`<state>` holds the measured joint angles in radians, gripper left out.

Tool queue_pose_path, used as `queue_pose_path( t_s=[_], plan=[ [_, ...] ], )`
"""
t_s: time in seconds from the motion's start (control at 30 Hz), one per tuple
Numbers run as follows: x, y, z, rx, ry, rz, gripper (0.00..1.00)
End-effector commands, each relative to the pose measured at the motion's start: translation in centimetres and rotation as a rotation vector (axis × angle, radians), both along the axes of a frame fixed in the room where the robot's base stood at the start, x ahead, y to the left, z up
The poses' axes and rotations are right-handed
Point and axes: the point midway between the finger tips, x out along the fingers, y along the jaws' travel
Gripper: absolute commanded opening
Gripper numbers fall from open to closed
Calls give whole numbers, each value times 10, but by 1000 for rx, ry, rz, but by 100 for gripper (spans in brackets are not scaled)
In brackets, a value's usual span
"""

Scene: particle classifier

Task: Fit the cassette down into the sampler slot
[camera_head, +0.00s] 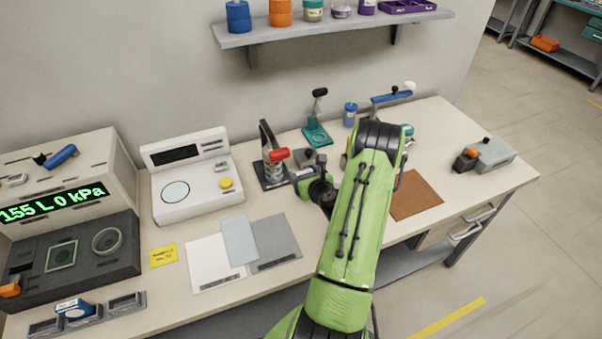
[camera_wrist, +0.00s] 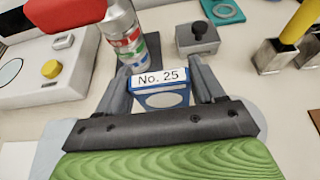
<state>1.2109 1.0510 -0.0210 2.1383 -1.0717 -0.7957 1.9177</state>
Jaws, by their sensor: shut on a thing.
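In the wrist view, my gripper (camera_wrist: 161,72) is shut on a blue cassette (camera_wrist: 161,88) with a white label reading "No. 25" and a pale oval on its face. The cassette sits between the two grey fingers. In the head view, my green arm covers most of the gripper, and I cannot make out the held cassette. The likely sampler (camera_head: 70,206) stands at far left, with a green "155 L 0 kPa" display. Its dark deck has a square recess (camera_head: 61,255) and a round ring (camera_head: 107,241). I cannot tell which is the slot. The gripper is well to its right.
A grey rack (camera_head: 127,302) with a blue-and-white cassette (camera_head: 75,309) lies at the front left. A white scale (camera_head: 190,180) stands between the sampler and my arm. A red-topped can (camera_wrist: 125,45) is close beside the gripper. Flat sheets (camera_head: 215,265) lie before the scale.

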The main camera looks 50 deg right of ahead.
Motion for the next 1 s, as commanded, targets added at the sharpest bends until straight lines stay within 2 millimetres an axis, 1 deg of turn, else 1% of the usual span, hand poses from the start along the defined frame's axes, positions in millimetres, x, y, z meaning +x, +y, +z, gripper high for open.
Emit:
queue_pose_path(
  t_s=[0.03,0.2,0.3,0.4,0.6,0.7,0.73,0.8,0.9,1.0],
  plan=[
    [10,-4,3,-4,0,6,36],
    [27,-14,1,1,-2,1,36],
    [25,-13,-25,9,3,-2,36],
    [25,-14,-39,7,1,-2,36],
    [25,-14,-37,5,0,-2,36],
    [25,-14,-41,6,0,-2,36],
    [25,-14,-41,6,0,-2,69],
    [25,-14,-40,6,0,-2,80],
    [25,-14,-40,6,0,-2,93],
    [25,-14,-40,6,0,-2,93]
  ],
)
